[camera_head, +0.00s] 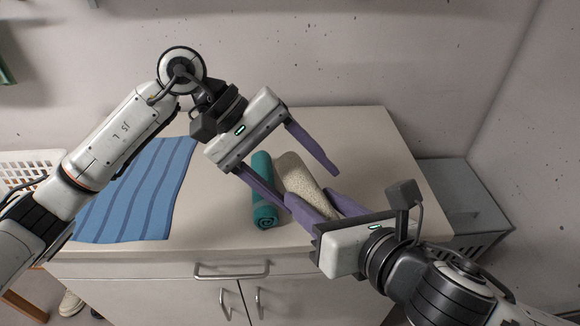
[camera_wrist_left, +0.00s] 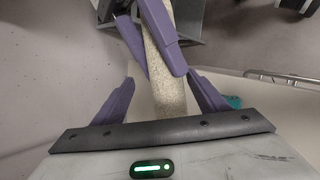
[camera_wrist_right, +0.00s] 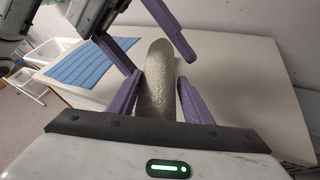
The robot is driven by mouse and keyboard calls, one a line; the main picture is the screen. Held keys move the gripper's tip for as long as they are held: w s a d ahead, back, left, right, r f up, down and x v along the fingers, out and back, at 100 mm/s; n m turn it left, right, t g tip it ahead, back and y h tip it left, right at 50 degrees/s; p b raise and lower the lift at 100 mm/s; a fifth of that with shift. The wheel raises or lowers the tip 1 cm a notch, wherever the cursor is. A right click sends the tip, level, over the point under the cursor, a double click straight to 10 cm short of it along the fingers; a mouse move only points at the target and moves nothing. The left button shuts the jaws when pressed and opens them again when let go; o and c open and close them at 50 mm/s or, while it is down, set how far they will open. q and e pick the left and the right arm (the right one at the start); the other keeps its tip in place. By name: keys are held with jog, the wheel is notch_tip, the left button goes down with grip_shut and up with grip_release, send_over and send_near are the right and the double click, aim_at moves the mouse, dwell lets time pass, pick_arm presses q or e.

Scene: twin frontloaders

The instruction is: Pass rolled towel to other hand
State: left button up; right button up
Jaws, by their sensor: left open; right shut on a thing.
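A beige rolled towel (camera_head: 301,180) is held above the white cabinet top in the head view. My right gripper (camera_head: 327,203) is shut on its near end. The towel also shows between the purple fingers in the right wrist view (camera_wrist_right: 160,84). My left gripper (camera_head: 312,186) is open, its two purple fingers spread on either side of the towel. In the left wrist view the towel (camera_wrist_left: 170,85) runs between the open left fingers, with the right gripper's fingers (camera_wrist_left: 160,35) around its far part. I cannot tell whether the left fingers touch it.
A teal rolled towel (camera_head: 263,190) lies on the white cabinet top (camera_head: 370,140), left of the held towel. A blue striped towel (camera_head: 140,190) lies flat at the left. A white basket (camera_head: 30,168) stands beyond the left edge, a grey crate (camera_head: 465,200) at the right.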

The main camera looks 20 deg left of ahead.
pick_arm(q)
jog(key=shift+c, duration=0.3)
jog(key=shift+d, duration=0.1)
jog(key=c, duration=1.1)
jog(key=o, duration=1.1)
jog(key=shift+r, duration=0.1)
jog(key=shift+o, duration=0.3)
